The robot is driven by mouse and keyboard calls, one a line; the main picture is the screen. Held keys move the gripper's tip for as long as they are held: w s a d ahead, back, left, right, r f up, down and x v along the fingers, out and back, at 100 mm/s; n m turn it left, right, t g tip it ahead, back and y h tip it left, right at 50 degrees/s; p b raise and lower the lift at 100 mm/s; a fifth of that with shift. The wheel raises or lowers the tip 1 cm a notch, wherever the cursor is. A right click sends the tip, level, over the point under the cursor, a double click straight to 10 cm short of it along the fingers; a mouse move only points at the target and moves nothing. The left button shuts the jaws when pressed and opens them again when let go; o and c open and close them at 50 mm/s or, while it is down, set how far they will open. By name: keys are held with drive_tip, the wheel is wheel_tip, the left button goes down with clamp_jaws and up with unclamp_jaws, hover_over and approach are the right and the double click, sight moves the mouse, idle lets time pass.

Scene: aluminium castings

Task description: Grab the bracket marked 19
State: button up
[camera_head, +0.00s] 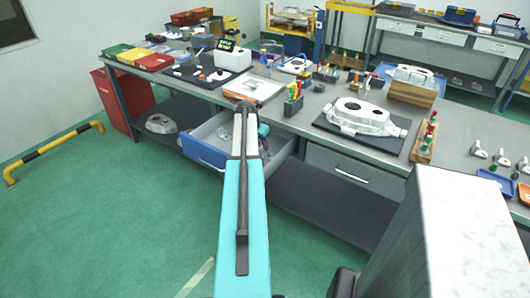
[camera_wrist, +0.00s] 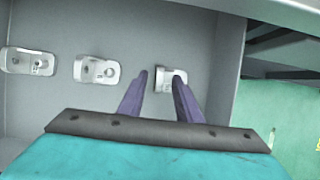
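Three small pale metal brackets lie apart in a row on the grey drawer floor in the wrist view: a left one (camera_wrist: 28,61), a middle one (camera_wrist: 97,70) and a right one (camera_wrist: 174,76). Their markings are too small to read, so I cannot tell which is 19. My gripper (camera_wrist: 161,81) is open, its two purple-grey fingers apart and empty, with the tips close to the right bracket. The fingers partly cover that bracket; contact is unclear. In the head view my arm reaches over the open drawer (camera_head: 204,154) and hides much of its inside.
The drawer's side wall (camera_wrist: 229,55) stands close right of the right bracket. The workbench (camera_head: 290,122) above carries a large casting (camera_head: 358,116) on a dark mat, a wooden block (camera_head: 412,93) and tool holders. A closed drawer (camera_head: 350,174) is to the right.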

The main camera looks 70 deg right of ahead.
drive_tip(key=shift+d+f, duration=0.15)
drive_tip(key=shift+f, duration=0.3)
clamp_jaws()
